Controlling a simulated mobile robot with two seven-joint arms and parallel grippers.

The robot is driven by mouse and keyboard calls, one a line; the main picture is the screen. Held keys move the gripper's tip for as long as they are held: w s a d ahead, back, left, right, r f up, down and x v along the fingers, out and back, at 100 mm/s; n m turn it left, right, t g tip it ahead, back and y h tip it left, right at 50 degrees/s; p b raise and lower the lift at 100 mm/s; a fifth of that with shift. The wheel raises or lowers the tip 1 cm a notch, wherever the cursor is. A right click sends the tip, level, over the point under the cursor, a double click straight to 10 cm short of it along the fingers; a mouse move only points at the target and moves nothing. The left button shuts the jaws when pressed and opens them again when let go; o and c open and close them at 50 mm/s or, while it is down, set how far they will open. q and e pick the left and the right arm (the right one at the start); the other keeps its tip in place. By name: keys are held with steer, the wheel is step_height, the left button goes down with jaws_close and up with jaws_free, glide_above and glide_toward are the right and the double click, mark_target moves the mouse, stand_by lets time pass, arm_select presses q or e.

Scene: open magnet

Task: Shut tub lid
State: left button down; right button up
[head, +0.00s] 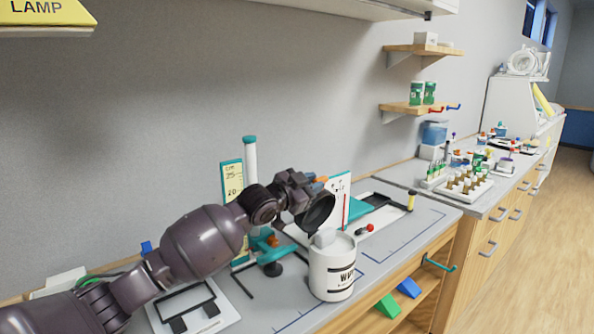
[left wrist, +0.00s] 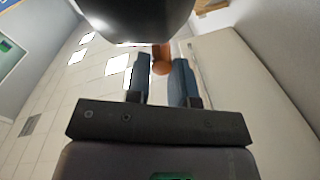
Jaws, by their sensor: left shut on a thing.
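The white tub (head: 332,275) with black lettering stands upright on the grey bench, with pale material (head: 326,238) showing at its top. Its dark round lid (head: 318,213) is open and tilted steeply above the tub's back rim; its dark underside fills the top of the left wrist view (left wrist: 135,20). My left gripper (head: 314,182) is behind and above the lid. In the left wrist view its two fingers (left wrist: 162,68) are shut on an orange-brown knob (left wrist: 161,62) at the lid. Whether the lid is hinged to the tub is hidden. My right gripper is not in view.
An orange-and-black screwdriver-like tool (head: 364,230) lies right of the tub. A rack of vials (head: 465,187) is farther right. The bench front right of the tub is clear.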

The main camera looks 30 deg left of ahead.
arm_select(q)
steer(key=s+d+f+m, duration=0.4)
steer(key=d+f+m, duration=0.9)
steer(key=m, duration=0.2)
steer(key=shift+s+d+f+m, duration=0.2)
steer(key=shift+d+f+m, duration=0.1)
steer(key=shift+f, duration=0.1)
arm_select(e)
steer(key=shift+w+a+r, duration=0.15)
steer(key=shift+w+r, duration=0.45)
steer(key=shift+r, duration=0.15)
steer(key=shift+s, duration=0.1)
arm_select(q)
steer(key=c, duration=1.1)
jaws_free()
steer(key=shift+o, duration=0.7)
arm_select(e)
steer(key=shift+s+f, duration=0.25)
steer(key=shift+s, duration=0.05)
